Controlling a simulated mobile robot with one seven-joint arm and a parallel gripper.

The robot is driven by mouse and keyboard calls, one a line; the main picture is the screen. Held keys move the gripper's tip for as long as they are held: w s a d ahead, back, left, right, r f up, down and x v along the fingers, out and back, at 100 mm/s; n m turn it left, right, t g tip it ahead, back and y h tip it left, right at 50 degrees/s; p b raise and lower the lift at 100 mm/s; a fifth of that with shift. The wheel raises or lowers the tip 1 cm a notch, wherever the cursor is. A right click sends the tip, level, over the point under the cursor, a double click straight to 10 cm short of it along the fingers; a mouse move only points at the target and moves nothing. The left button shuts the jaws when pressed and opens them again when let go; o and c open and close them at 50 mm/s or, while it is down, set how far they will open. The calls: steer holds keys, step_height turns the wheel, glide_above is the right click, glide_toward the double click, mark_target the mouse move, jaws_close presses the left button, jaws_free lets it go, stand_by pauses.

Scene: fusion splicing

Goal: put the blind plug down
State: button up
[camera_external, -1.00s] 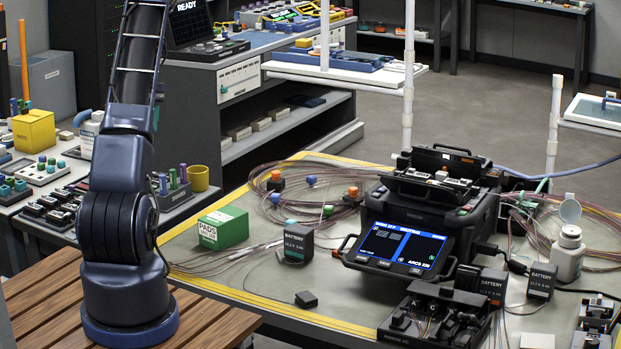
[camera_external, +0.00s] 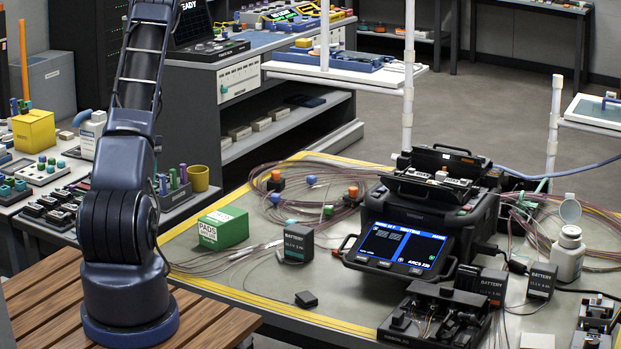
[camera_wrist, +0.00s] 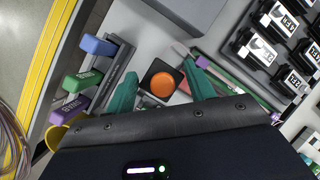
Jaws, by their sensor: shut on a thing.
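In the wrist view, the blind plug appears to be the dark square block with a round orange top (camera_wrist: 161,85). It lies between the two teal fingers of my gripper (camera_wrist: 160,70), which is shut on it. A grey surface shows around and beyond it; I cannot tell whether the plug touches that surface. My gripper is outside the external view, where only my lower arm shows. Similar orange-topped dark pieces stand on the grey mat in the external view, one at the back left (camera_external: 275,180) and one near the splicer (camera_external: 352,193).
In the wrist view, a rack with blue (camera_wrist: 98,46), green (camera_wrist: 82,81) and purple (camera_wrist: 75,106) handled pieces stands close left. A yellow cup (camera_wrist: 56,137) is below it. Several black labelled blocks (camera_wrist: 257,49) stand at right. A grey box edge (camera_wrist: 180,15) is at the top.

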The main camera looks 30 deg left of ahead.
steer(key=shift+f, duration=2.3)
steer(key=shift+f, duration=0.1)
steer(key=o, duration=1.1)
